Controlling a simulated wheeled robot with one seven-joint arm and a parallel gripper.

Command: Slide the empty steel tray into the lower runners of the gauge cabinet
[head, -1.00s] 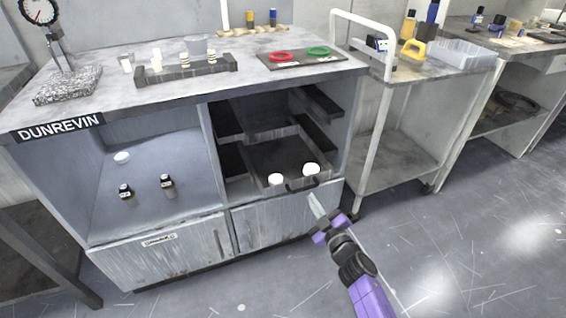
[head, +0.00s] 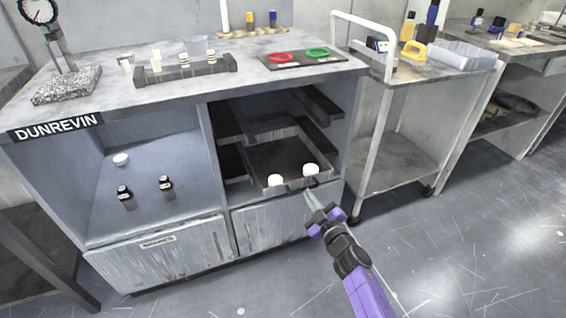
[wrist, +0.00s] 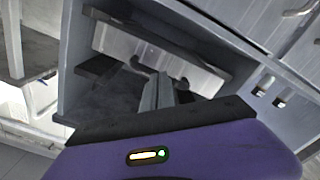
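The steel tray (head: 282,157) is dark and shallow and lies low in the right bay of the gauge cabinet (head: 205,140), its front end by the bay's opening. Its arched dark handle (head: 302,184) is at the front. My gripper (head: 307,191) is right at the handle. In the wrist view my fingers (wrist: 158,90) lie close together, with dark curved pieces either side of their tips. Contact with the handle is unclear.
Runners (head: 322,104) show higher in the same bay. Small dark bottles (head: 124,192) stand in the left bay. A white-framed cart (head: 400,160) stands close on the right. A rack and coloured rings are on the cabinet top. The floor in front is clear.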

